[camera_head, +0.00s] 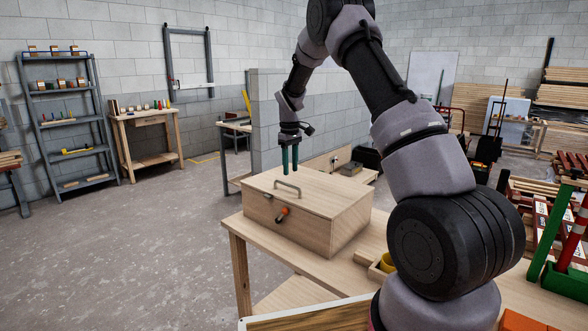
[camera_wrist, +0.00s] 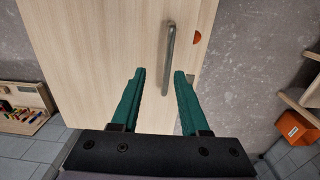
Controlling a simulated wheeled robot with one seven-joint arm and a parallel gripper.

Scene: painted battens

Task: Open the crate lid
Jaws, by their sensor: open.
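A light wooden crate (camera_head: 287,229) stands on a wooden table. Its flat lid (camera_head: 318,193) is closed and carries a metal bar handle (camera_head: 287,187) near the front edge. A latch-like part with an orange end (camera_head: 281,214) sits on the front face. My gripper (camera_head: 290,169), with green fingers, points down above the lid, open and empty. In the wrist view the fingers (camera_wrist: 159,74) are apart, and the handle (camera_wrist: 168,57) lies ahead of them, nearer the right finger. I cannot tell whether the fingers touch anything.
The wooden table (camera_head: 365,252) holds a small tray with a yellow item (camera_head: 386,262) right of the crate. A grey block partition (camera_head: 318,118) stands behind. A green rack (camera_head: 545,235) with tools is at the right. Open floor (camera_head: 110,255) lies to the left.

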